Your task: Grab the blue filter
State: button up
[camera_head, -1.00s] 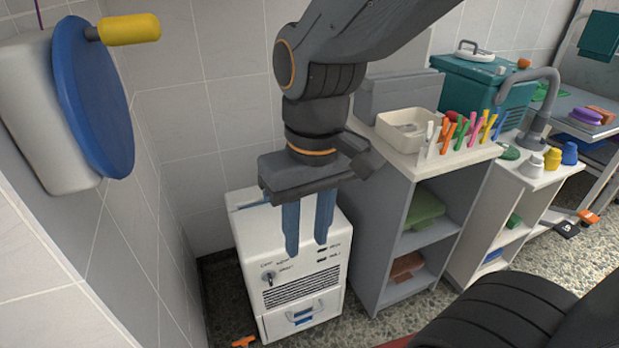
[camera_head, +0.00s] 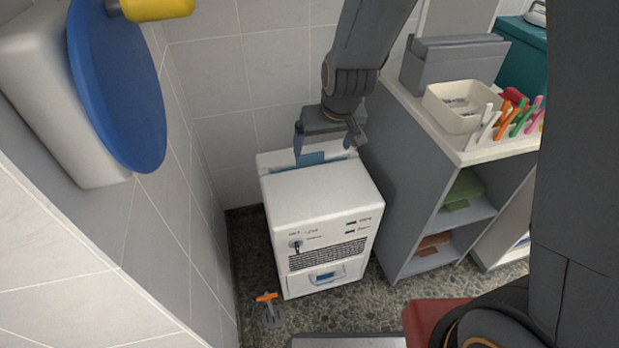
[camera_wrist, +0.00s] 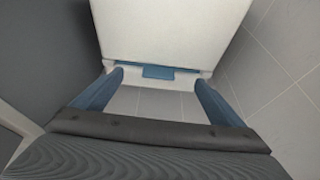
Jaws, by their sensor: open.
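The blue filter (camera_head: 312,158) shows as a blue tab in a slot at the back of the white machine's top. In the wrist view it is a thin blue strip with a wider tab (camera_wrist: 158,72) along the machine's edge. The white machine (camera_head: 322,196) stands on the floor. My gripper (camera_head: 325,147) is over the back of the machine with its fingers apart. In the wrist view its two blue fingers (camera_wrist: 158,80) are on either side of the tab, with nothing between them held. Most of the filter is hidden inside the machine.
A tiled wall is close behind and left of the machine. A grey shelf unit (camera_head: 420,165) stands close on the right, with a cream tray (camera_head: 458,118) on top. A blue round lid (camera_head: 115,90) juts from the left wall. An orange-handled tool (camera_head: 268,303) lies on the floor.

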jog(key=t, duration=0.1)
send_near(311, 159)
jog(key=shift+w+d+f+p, duration=0.2)
jog(key=shift+w+f+p, duration=0.05)
jog(key=shift+f+p, duration=0.2)
jog(key=x, duration=0.5)
jog(key=b+x, duration=0.1)
jog(key=x, duration=0.1)
jog(key=shift+w+a+f, duration=0.1)
jog(key=shift+a+f, duration=0.2)
jog(key=shift+a, duration=0.05)
jog(key=c, duration=1.5)
jog(key=shift+r, duration=0.15)
